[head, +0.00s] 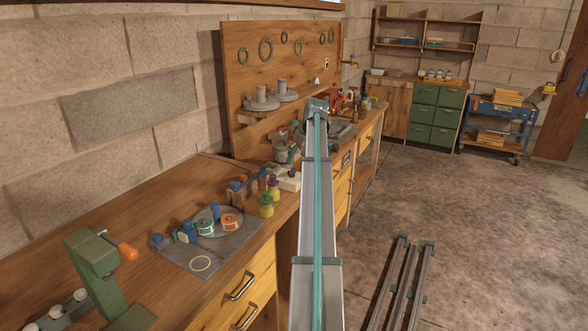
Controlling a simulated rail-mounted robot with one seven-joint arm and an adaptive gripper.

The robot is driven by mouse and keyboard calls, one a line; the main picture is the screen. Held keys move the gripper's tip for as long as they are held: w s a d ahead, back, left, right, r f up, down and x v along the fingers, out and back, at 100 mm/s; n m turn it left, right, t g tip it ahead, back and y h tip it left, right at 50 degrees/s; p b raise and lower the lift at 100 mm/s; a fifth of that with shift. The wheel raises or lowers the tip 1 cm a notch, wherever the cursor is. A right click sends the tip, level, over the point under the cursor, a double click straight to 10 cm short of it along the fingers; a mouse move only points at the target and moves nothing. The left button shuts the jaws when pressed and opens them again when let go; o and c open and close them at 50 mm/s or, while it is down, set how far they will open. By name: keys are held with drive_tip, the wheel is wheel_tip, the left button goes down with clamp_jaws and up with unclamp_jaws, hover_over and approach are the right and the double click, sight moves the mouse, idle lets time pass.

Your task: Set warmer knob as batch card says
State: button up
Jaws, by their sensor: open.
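A small pale box (287,178) stands near the bench's front edge, just left of my arm; I cannot tell whether it is the warmer. No knob or its setting can be made out.
The wooden bench (190,200) runs along the wall, with a grey mat (185,255) holding tape rolls and blue items. A green press (95,270) is at lower left. The floor (470,220) at right is largely open.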

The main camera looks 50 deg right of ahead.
sight(292, 169)
drive_tip(key=x, duration=0.6)
drive_tip(key=shift+w+f+p, duration=0.15)
drive_tip(key=shift+f+p, duration=0.15)
drive_tip(key=shift+c, duration=0.3)
drive_tip(key=c, duration=1.1)
